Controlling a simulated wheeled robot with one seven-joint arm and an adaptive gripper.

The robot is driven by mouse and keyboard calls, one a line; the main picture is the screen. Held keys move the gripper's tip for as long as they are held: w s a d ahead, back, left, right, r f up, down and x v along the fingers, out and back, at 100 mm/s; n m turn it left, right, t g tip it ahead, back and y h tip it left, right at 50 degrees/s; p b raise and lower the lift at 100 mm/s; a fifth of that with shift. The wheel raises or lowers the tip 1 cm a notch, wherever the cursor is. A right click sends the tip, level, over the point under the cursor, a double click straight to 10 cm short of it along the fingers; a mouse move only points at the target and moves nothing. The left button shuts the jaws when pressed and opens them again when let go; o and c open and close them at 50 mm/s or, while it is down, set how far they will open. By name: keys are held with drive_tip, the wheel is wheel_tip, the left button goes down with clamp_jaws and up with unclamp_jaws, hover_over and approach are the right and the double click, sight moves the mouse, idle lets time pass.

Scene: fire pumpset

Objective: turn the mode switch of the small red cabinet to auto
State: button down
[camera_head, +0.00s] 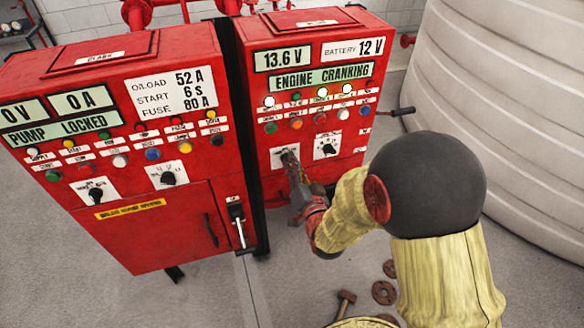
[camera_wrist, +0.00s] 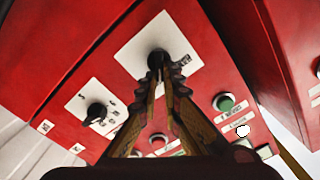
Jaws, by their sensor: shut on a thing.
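The small red cabinet (camera_head: 308,110) stands on the right in the head view, with displays reading 13.6 V, BATTERY 12 V and ENGINE CRANKING. Low on its front, the left white plate carries a black rotary switch (camera_wrist: 158,60). In the head view my gripper (camera_head: 289,160) reaches that plate and mostly hides the switch. In the wrist view my gripper (camera_wrist: 164,82) has its toothed fingertips closed on the knob. The plate's lettering is too small and tilted to read. A second black knob (camera_head: 328,148) on the right plate is apart from my gripper.
A larger red cabinet (camera_head: 120,150) showing PUMP LOCKED stands close on the left. A handle (camera_head: 402,111) sticks out on the small cabinet's right side, near my arm. A ribbed pale tank (camera_head: 515,120) fills the right. A hammer (camera_head: 342,305) and rusty discs (camera_head: 384,292) lie below.

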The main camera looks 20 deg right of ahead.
drive_tip(key=shift+d+f+m+b, duration=0.1)
drive_tip(key=shift+m+b, duration=0.25)
drive_tip(key=shift+m, duration=0.35)
drive_tip(key=c, duration=2)
unclamp_jaws()
drive_tip(key=shift+o, duration=0.2)
drive_tip(key=s, duration=1.2)
